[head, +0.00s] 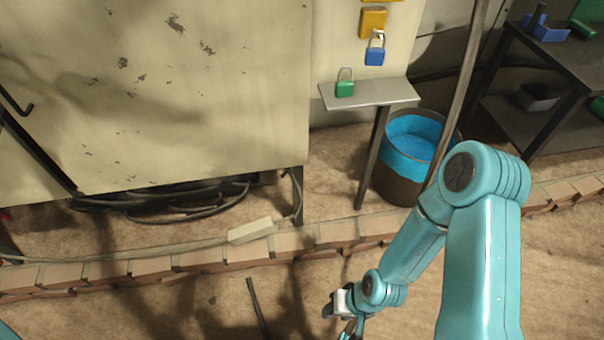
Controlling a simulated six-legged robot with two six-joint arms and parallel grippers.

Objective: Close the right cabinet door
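A large cream metal panel (200,90) with chipped paint fills the upper left of the head view. It looks like the cabinet door, but its upper part is out of frame, and I cannot tell how far it stands open. A dark hooked bar (17,103) shows at the far left, beside a dark slanting edge. My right arm comes in from the lower right. My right gripper (343,314) is low at the bottom edge, in front of and below the panel, apart from it and partly cut off. Its finger opening is unclear. My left gripper is out of view.
A small grey shelf (385,93) holds a green padlock (344,88); a blue padlock (375,54) hangs above it. A blue-lined bucket (409,148) stands beneath. A low brick edging (160,266) crosses the floor. Cables (170,203) lie under the panel. A dark rack (530,75) stands right.

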